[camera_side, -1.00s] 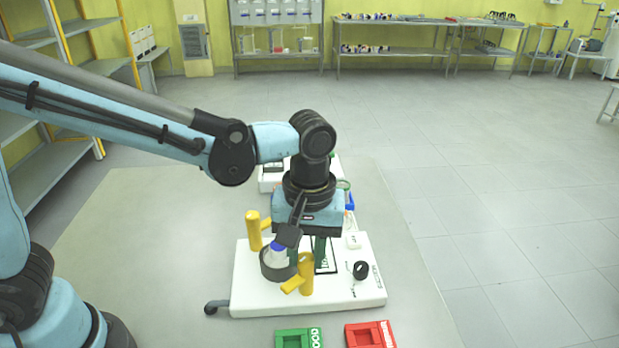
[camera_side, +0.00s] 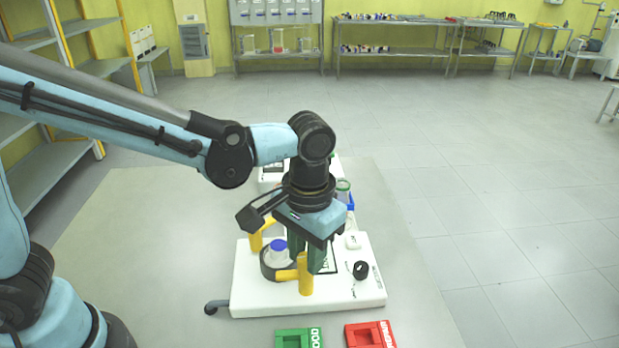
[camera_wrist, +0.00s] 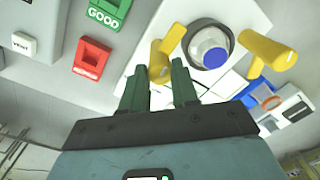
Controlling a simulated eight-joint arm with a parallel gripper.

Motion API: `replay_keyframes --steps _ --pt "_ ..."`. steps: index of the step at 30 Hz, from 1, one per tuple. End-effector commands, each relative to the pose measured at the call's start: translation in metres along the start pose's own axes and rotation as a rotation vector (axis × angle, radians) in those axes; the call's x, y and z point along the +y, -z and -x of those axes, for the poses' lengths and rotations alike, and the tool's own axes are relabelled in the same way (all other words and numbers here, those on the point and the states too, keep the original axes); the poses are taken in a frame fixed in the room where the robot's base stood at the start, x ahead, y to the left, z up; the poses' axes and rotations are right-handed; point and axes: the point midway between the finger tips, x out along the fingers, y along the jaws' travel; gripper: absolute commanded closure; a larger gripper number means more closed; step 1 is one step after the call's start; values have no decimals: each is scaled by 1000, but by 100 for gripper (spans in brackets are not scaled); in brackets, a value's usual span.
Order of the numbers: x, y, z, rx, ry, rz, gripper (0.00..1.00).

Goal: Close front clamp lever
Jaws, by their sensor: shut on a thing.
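The yellow front clamp (camera_side: 306,280) stands upright on the white base plate. Its lever (camera_side: 288,274) points left, against or very near the dark ring holder (camera_side: 268,268). A vessel with a blue cap (camera_side: 279,246) stands in this ring. The yellow rear clamp (camera_side: 255,238) is behind the ring, its arm pointing right. My gripper (camera_side: 307,262) points down over the front clamp, its green fingers shut on the clamp. In the wrist view, the front clamp (camera_wrist: 160,66) shows between my fingertips (camera_wrist: 158,76); the exact contact is hidden. The rear clamp (camera_wrist: 266,52) is across the ring.
A green tray (camera_side: 298,338) and a red tray (camera_side: 369,335) lie in front of the base plate (camera_side: 345,292). A black knob (camera_side: 361,270) is at its right. Another white device with blue parts is behind. The table at left is clear.

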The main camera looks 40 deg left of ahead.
Motion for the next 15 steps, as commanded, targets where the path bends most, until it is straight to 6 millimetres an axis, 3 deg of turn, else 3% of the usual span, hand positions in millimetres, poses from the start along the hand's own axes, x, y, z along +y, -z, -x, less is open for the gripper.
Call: replay_keyframes --steps 15 --pt "0 0 0 19 2 -488 100"
